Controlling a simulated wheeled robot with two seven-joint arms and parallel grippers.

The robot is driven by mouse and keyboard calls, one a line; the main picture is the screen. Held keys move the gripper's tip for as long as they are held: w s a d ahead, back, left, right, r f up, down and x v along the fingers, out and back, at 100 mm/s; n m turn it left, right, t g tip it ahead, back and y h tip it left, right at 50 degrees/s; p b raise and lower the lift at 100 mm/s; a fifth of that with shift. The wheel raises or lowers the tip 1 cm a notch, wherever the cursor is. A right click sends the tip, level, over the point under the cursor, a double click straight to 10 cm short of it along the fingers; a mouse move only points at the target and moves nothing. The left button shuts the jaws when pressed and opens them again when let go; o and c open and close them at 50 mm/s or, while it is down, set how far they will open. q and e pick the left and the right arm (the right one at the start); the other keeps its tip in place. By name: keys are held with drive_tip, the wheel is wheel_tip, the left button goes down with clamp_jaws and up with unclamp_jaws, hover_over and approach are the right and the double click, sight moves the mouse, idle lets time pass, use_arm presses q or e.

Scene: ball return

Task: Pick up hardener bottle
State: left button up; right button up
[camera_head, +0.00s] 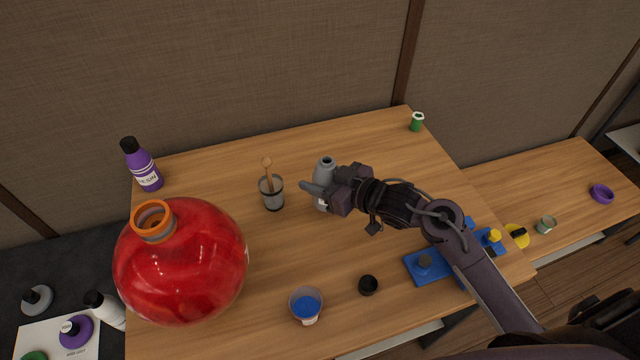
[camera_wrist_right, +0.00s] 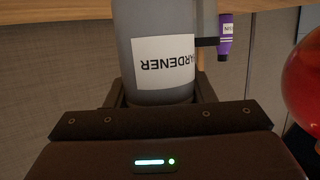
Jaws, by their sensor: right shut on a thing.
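The hardener bottle (camera_head: 325,165) is grey with a white label and an open-looking top. My right gripper (camera_head: 318,190) is shut on it from the right side in the head view. In the right wrist view the hardener bottle (camera_wrist_right: 160,60) stands between the fingers of my right gripper (camera_wrist_right: 160,100), with its "HARDENER" label upside down in the picture. The head view does not clearly show whether its base touches the table. My left gripper is not in view.
A cup with a wooden stick (camera_head: 272,195) stands just left of the bottle. A large red round vessel (camera_head: 180,265) and a purple bottle (camera_head: 145,170) are farther left. A cup of blue liquid (camera_head: 306,306) and a black cap (camera_head: 368,285) are in front.

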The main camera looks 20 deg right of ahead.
wheel_tip(320, 180, up, 16)
drive_tip(key=shift+r+p, duration=0.2)
drive_tip(key=shift+p, duration=0.15)
idle(0.6)
